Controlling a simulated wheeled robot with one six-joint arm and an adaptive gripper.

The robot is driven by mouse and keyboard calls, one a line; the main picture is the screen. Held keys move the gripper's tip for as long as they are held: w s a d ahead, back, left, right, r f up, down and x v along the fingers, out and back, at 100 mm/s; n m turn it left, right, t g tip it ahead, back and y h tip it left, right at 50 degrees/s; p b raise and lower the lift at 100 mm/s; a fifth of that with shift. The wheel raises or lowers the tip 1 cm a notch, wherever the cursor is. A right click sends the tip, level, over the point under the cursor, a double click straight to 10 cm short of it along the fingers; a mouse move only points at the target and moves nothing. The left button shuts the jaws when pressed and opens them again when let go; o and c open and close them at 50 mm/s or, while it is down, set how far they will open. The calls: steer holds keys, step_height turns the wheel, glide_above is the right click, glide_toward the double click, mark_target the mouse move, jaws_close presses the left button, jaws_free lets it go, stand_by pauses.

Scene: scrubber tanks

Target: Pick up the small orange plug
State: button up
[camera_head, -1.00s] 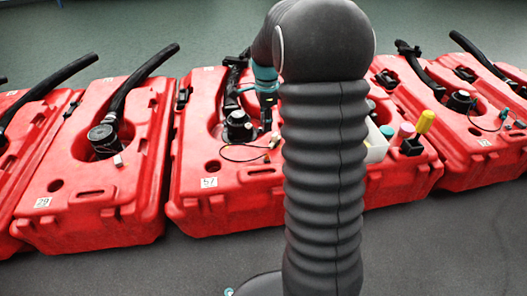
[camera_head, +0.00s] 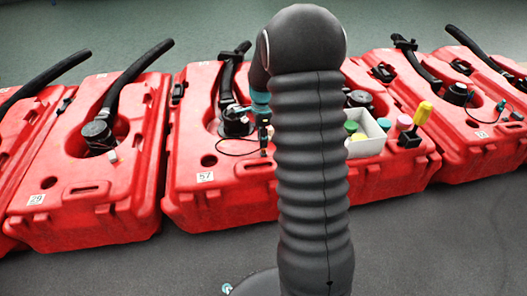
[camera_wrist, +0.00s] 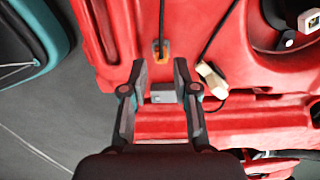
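The small orange plug (camera_wrist: 161,48) shows in the wrist view at the end of a dark cable, against the red tank. My gripper (camera_wrist: 160,71) is open in the wrist view, its two fingers apart. The plug lies just beyond the fingertips, in line with the gap between them. In the head view my gripper (camera_head: 264,138) is small and partly hidden by my arm, over the middle red tank (camera_head: 215,208). I cannot make out the orange plug in the head view.
A beige connector (camera_wrist: 212,79) on a cable lies right of the fingers. A small grey block (camera_wrist: 162,95) shows between them. A white box (camera_head: 368,147) with coloured caps, a yellow-handled tool (camera_head: 423,112) and a pink cap (camera_head: 404,122) stand to the right. Black hoses rise from neighbouring tanks.

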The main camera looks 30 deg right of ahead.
mark_target(263, 151)
step_height(263, 151, down, 4)
steer(key=shift+w+a+r+b, duration=0.1)
steer(key=shift+b, duration=0.25)
jaws_close()
